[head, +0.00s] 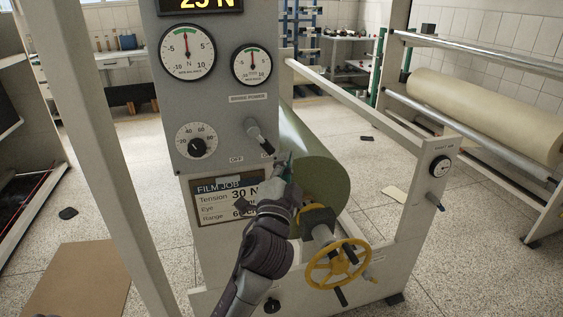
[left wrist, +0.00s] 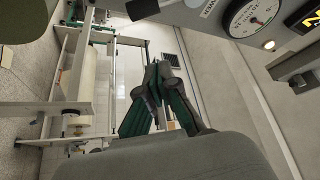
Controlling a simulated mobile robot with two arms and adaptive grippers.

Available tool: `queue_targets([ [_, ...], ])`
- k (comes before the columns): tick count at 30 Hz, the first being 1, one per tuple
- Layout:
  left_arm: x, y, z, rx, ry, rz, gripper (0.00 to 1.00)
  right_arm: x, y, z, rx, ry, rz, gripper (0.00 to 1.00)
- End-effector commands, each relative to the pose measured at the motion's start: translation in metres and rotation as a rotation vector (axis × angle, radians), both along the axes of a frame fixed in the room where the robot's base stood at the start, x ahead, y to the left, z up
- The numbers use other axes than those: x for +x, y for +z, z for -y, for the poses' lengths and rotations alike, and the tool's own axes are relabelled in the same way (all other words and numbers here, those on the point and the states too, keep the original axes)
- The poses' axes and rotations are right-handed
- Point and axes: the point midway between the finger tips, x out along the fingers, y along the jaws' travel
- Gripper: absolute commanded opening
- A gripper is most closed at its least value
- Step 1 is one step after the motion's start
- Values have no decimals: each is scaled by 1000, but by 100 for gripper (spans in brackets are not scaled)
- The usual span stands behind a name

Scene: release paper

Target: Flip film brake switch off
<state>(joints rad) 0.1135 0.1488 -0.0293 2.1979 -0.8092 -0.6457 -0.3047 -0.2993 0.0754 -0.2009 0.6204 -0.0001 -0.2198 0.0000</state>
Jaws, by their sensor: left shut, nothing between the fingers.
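The brake switch (head: 259,136) is a grey lever on the grey control panel (head: 215,100), under a label that seems to read "BRAKE POWER". Its lever slants down and to the right, towards a partly hidden label that looks like "ON". The "OFF" label (head: 236,160) is lower left of the lever. My left gripper (head: 286,165) is shut and empty, just below and right of the lever; I cannot tell whether it touches it. Its dark green fingers also show in the left wrist view (left wrist: 163,95). My right gripper is not in view.
A green film roll (head: 318,165) lies close behind my left gripper. A yellow handwheel (head: 338,262) stands below right. Two gauges (head: 187,53) and a dial (head: 197,141) are on the panel. A grey post (head: 100,150) rises at the left.

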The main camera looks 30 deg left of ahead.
Motion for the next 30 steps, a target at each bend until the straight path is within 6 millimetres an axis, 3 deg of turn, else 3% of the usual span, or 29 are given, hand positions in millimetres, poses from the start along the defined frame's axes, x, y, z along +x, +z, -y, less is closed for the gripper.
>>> queue_targets([
  [10, 61, 24, -27, 0, 1, 0, 0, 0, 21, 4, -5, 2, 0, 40],
  [12, 53, 11, -35, 0, 1, -6, 0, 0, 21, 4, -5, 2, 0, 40],
  [18, 42, 0, -49, 0, 1, -3, 0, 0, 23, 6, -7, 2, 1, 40],
  [30, 39, -3, -52, -1, -1, 0, 0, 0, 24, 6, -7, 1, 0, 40],
])
